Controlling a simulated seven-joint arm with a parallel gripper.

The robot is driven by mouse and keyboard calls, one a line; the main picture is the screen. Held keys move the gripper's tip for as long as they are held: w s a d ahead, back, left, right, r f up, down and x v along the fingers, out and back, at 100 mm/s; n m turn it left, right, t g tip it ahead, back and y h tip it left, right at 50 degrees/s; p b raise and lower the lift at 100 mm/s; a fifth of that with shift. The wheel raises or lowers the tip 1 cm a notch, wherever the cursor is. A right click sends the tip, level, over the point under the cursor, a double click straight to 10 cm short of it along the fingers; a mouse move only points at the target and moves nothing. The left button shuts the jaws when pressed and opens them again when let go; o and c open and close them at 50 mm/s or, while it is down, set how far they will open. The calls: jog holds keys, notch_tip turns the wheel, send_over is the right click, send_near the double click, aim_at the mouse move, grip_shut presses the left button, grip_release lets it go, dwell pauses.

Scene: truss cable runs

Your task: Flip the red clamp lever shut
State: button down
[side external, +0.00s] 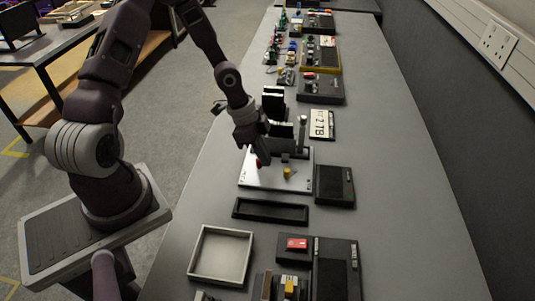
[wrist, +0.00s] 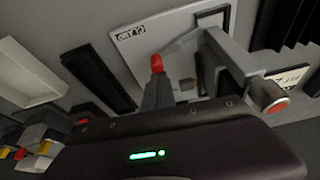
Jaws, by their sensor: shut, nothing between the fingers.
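A pale plate marked CLAMP (wrist: 135,32) carries grey clamp parts (wrist: 208,62); the plate also shows in the side external view (side external: 262,183). A small red piece (wrist: 157,63), seemingly the lever's grip, appears right at my fingertips. The same red spot shows low beside the fingers in the side external view (side external: 259,163). My gripper (wrist: 156,82) is shut and empty, pointing down over the plate's left part (side external: 256,155). I cannot tell whether it touches the red piece. The gripper hides part of the clamp.
A grey post with a red end (wrist: 275,100) stands right of the gripper. A black tray (side external: 270,211) and pale tray (side external: 221,255) lie nearer the camera. A black box (side external: 334,186) and dark uprights (side external: 273,103) stand close by.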

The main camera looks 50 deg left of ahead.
dwell(0.3)
jog(key=shift+s+d, duration=0.5)
jog(key=shift+d, duration=0.15)
jog(key=v, duration=1)
